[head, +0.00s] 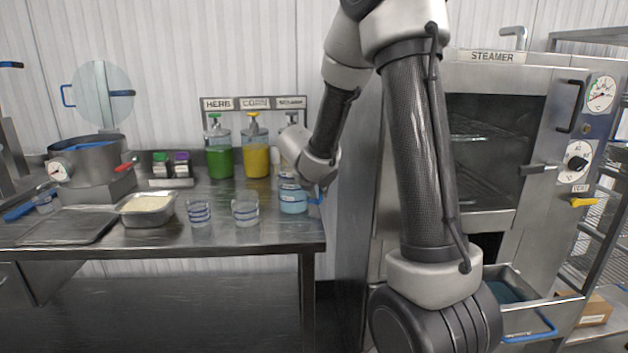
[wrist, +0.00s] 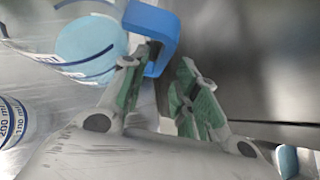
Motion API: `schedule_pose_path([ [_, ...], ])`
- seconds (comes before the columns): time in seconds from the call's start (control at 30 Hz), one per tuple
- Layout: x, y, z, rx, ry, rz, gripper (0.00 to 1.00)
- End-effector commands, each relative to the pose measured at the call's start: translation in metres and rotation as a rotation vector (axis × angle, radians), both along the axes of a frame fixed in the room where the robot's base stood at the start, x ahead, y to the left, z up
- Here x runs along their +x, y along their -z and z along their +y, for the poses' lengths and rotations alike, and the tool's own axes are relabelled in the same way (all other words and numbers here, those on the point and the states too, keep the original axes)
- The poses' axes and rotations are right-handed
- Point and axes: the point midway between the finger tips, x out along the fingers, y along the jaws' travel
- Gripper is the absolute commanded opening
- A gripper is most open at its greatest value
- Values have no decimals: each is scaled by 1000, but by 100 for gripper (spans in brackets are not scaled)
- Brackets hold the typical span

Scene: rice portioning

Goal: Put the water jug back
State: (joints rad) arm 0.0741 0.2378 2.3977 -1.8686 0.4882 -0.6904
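The water jug (head: 292,198) is clear with blue water in it and a blue handle. It stands upright on the steel table near its right edge, its top partly covered by my arm. In the wrist view, the jug (wrist: 88,48) is at the upper left, with its blue handle (wrist: 160,38) at the fingertips. My gripper (wrist: 168,62) is open. Its left finger is close against the handle, and a gap shows between the handle and the right finger. I cannot tell whether the left finger touches. In the head view the fingers are mostly hidden.
Two clear measuring cups (head: 245,211) (head: 199,212) stand left of the jug. Green (head: 220,161) and yellow (head: 256,160) pump dispensers stand behind. A rice pan (head: 147,207) and a pot (head: 90,160) are farther left. The steamer (head: 493,150) stands to the right.

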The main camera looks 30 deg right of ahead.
Motion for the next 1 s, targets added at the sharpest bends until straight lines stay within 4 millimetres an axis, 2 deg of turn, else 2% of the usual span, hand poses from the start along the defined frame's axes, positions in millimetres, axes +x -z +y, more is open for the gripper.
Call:
schedule_pose_path([
  [0.2, -25, -37, 27, 0, -4, -6, 30],
  [0.43, -44, -63, 43, -1, -2, -4, 30],
  [0.57, -56, -75, 40, 33, 60, -32, 30],
  [0.63, -74, -90, 26, 107, 196, -99, 30],
  [0.67, -86, -98, 18, 156, 279, -140, 30],
  [0.77, -141, -123, -8, 380, 648, -309, 30],
  [0.83, -189, -130, -16, 573, 942, -425, 30],
  [0.9, -233, -130, -13, 766, 1223, -509, 30],
  [1.0, -283, -124, 6, 1015, 1568, -570, 30],
])
